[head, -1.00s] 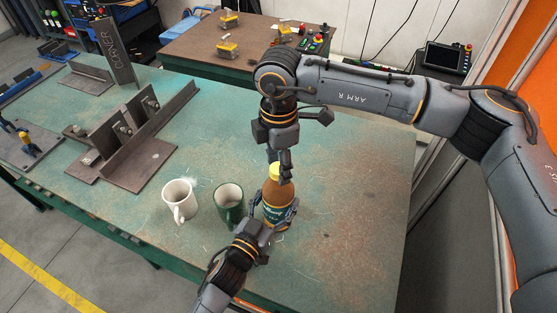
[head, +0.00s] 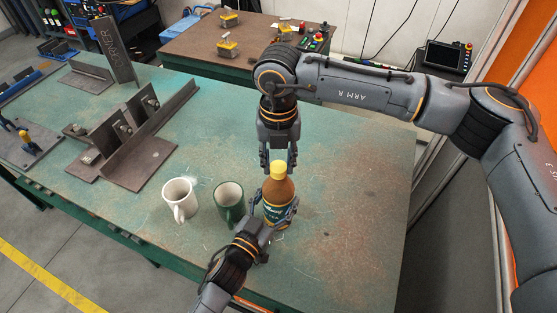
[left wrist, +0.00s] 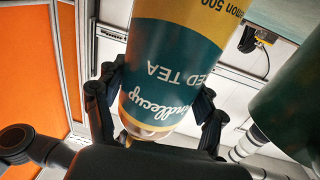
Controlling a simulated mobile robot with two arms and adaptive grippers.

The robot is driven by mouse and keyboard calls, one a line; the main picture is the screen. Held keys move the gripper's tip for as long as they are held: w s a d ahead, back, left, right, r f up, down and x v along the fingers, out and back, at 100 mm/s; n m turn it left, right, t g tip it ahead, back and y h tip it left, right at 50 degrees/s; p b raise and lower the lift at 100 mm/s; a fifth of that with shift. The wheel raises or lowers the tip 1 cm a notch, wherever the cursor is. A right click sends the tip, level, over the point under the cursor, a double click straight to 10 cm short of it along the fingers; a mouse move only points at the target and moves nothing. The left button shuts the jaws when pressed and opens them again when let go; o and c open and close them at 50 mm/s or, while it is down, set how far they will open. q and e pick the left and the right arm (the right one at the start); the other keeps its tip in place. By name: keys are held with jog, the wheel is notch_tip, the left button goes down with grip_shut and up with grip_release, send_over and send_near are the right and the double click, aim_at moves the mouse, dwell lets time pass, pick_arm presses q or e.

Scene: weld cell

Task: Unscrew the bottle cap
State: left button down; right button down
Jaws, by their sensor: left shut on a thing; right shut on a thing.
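The bottle (head: 276,212), brown with a dark green label and a yellow cap (head: 278,169), stands upright near the table's front edge. My left gripper (head: 279,222) is shut around its lower body from the front. The left wrist view shows the bottle's tea label (left wrist: 172,75) upside down and close between the fingers (left wrist: 158,125). My right gripper (head: 279,160) points straight down from above and is shut on the yellow cap, one finger on each side. Its exact finger contact is small and hard to see.
A dark green mug (head: 229,201) stands close left of the bottle, and a white mug (head: 179,198) stands further left. Steel angle brackets (head: 135,160) lie on the green table (head: 345,190) at the left. The table right of the bottle is clear.

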jog(key=n, duration=2)
jog(key=shift+n, duration=0.3)
jog(key=n, duration=1)
jog(key=shift+r, duration=0.1)
jog(key=n, duration=0.9)
jog(key=shift+n, duration=0.4)
